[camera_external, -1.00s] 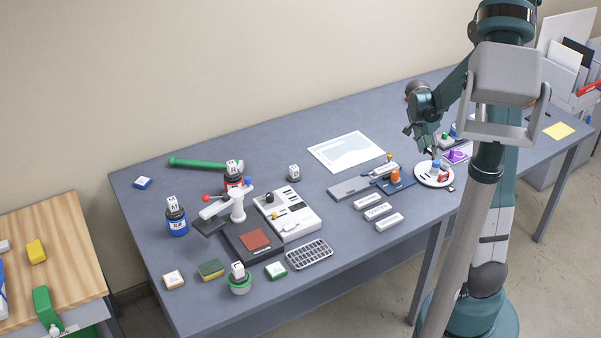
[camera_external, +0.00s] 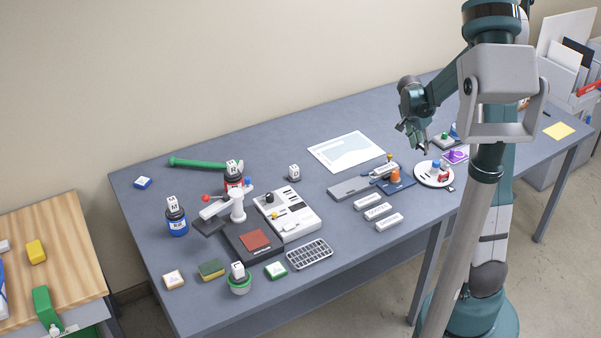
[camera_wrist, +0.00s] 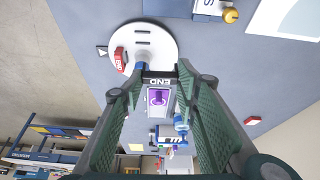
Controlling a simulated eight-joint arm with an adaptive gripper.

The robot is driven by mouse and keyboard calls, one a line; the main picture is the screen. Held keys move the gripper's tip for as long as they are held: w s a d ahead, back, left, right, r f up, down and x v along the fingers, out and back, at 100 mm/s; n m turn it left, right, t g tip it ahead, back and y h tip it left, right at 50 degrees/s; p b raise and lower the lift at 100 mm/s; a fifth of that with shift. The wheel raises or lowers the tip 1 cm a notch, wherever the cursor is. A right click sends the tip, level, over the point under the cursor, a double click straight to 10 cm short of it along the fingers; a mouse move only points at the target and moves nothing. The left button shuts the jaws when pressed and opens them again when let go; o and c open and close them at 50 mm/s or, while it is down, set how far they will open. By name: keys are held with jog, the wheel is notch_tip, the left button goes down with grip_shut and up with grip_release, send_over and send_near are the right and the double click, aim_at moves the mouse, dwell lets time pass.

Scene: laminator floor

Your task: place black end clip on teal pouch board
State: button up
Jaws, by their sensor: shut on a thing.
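The black end clip (camera_wrist: 160,81), marked END in white, is between my fingertips in the wrist view. My gripper (camera_external: 421,150) is shut on it and holds it above the table, just behind and left of the white round plate (camera_external: 434,182); the plate also shows in the wrist view (camera_wrist: 160,35). The clip is too small to make out clearly in the external view. I cannot pick out a board that is clearly teal. A purple-marked card (camera_external: 457,156) lies right of my gripper and shows beyond the clip in the wrist view (camera_wrist: 158,98).
A red piece (camera_external: 444,174) stands on the plate beside a blue one. A navy board with an orange knob (camera_external: 395,175), a grey board (camera_external: 348,188) and white labelled blocks (camera_external: 378,212) lie left of the plate.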

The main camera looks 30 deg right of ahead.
jog(key=w+a+n, duration=0.1)
jog(key=w+a, duration=0.4)
jog(key=w, duration=0.4)
jog(key=w+a+n+t, duration=0.1)
jog(key=w+a, duration=0.4)
jog(key=w, duration=0.4)
jog(key=w+a+f+n, duration=0.1)
jog(key=w+a, duration=0.4)
jog(key=w, duration=0.5)
jog(key=shift+n+t, duration=0.3)
jog(key=shift+n, duration=0.3)
send_near(348, 149)
jog(key=shift+w+d+f, duration=0.15)
jog(key=shift+d, duration=0.3)
jog(key=shift+w+d+f, duration=0.15)
jog(key=shift+d, duration=0.3)
jog(key=shift+f, duration=1.85)
jog(key=shift+f+b, duration=0.15)
jog(key=shift+b, duration=0.15)
jog(key=o, duration=0.6)
jog(key=shift+o, duration=0.4)
